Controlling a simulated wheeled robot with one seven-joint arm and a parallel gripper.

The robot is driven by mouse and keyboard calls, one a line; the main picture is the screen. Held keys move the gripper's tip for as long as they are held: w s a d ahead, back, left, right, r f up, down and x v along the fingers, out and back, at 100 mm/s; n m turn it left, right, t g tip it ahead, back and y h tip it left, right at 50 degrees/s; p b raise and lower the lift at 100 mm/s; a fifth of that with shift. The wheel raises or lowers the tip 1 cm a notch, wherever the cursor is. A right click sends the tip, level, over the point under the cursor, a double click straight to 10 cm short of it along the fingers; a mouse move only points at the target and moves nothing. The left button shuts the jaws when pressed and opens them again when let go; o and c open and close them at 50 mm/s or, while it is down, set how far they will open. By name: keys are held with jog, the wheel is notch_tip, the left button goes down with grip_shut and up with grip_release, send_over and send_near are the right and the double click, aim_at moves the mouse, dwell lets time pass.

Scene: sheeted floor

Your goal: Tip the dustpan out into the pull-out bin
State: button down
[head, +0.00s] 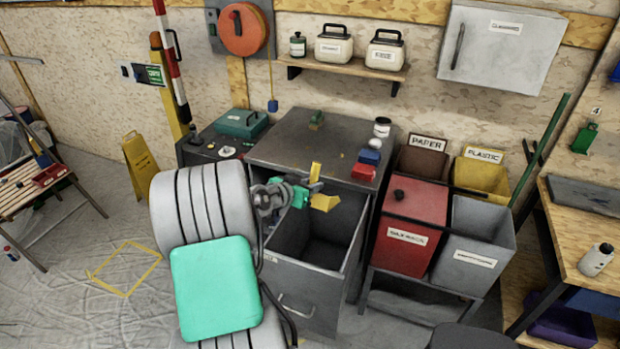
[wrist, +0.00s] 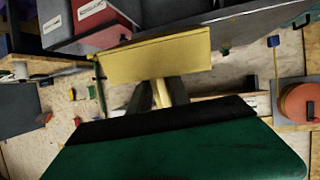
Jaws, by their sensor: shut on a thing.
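The yellow dustpan (head: 325,202) is over the open pull-out bin (head: 282,276), near the back of its opening. My gripper (head: 306,187) is at the dustpan's left, above the bin. In the wrist view my gripper (wrist: 161,90) is shut on the handle of the dustpan (wrist: 155,56), with a finger on each side. The dustpan's broad yellow face shows there; I cannot tell whether anything is in it. The bin is pulled out from under a grey worktop, and its inside looks dark, with no contents that I can make out.
The grey worktop (head: 275,150) carries a white jar (head: 382,127) and small blue and red things. A red bin (head: 412,215) and a grey bin (head: 482,225) stand right of the pull-out bin. A yellow floor sign (head: 140,165) stands at the left, with open floor before it.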

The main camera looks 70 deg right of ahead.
jog(key=shift+s+d+r+t+y+p, duration=0.15)
jog(key=shift+d+y+p, duration=0.3)
jog(key=shift+p, duration=0.5)
jog(key=shift+s+d+r+t+y+p, duration=0.15)
jog(key=shift+d+y+p, duration=0.25)
jog(key=shift+p, duration=0.55)
jog(key=d+y, duration=0.1)
jog(key=d+f+y, duration=0.1)
jog(key=d+y, duration=0.1)
jog(key=d+t+y, duration=0.1)
jog(key=y, duration=0.1)
jog(key=shift+s+d+f+n, duration=0.3)
jog(key=shift+f, duration=0.05)
jog(key=shift+d+f+y, duration=0.1)
jog(key=shift+d+y, duration=0.35)
jog(key=shift+y, duration=0.1)
